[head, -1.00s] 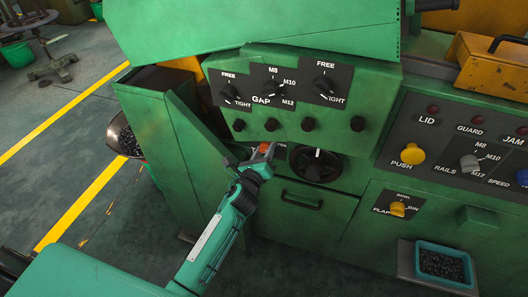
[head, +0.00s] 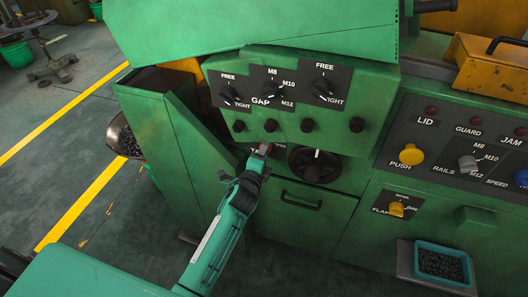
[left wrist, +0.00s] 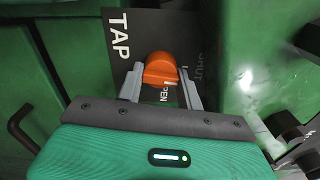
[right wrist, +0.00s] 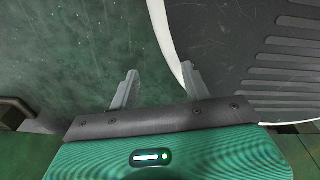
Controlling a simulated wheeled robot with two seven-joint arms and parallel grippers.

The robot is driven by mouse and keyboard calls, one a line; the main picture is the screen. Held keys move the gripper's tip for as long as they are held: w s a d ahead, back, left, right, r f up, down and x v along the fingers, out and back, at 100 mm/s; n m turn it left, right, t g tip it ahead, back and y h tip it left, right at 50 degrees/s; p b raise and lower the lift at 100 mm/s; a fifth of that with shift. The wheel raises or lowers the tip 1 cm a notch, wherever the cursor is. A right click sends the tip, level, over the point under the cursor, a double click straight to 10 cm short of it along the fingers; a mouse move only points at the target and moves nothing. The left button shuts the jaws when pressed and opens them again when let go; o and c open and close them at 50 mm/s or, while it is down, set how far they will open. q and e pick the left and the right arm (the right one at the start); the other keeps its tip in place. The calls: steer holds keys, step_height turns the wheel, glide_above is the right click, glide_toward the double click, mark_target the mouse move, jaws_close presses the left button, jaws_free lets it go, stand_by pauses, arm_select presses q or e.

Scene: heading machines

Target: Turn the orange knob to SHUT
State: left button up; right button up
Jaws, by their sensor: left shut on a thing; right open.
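The orange knob (left wrist: 161,70) sits on a dark plate (left wrist: 122,50) marked TAP in the left wrist view. Part of OPEN shows just below the knob and SHUT to its right. My left gripper (left wrist: 160,86) is shut on the knob, one finger on each side. In the head view, my left gripper (head: 260,157) hides most of the knob (head: 264,148) and part of the plate. I cannot make out the knob's pointer. My right gripper (right wrist: 160,84) is open and empty in the right wrist view; it is outside the head view.
A black round dial (head: 314,165) is close to the right of my left gripper. A row of small black knobs (head: 270,125) lies above. A green panel (head: 185,150) juts out on the left. A dark ribbed surface (right wrist: 275,60) is near my right gripper.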

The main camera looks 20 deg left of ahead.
arm_select(q)
steer(key=shift+n, duration=0.6)
arm_select(e)
steer(key=shift+w+a+r, duration=0.1)
steer(key=shift+w+a, duration=0.1)
steer(key=shift+a, duration=0.75)
arm_select(q)
steer(key=o, duration=1)
steer(key=s, duration=0.4)
steer(key=s+b, duration=0.1)
steer(key=s, duration=0.8)
steer(key=shift+s+a+b, duration=0.25)
steer(key=shift+s+b, duration=0.05)
steer(key=shift+s, duration=0.1)
arm_select(e)
steer(key=shift+w+d, duration=0.35)
steer(key=shift+w, duration=0.2)
steer(key=shift+w+d, duration=0.3)
steer(key=shift+w, duration=0.25)
steer(key=shift+a, duration=0.1)
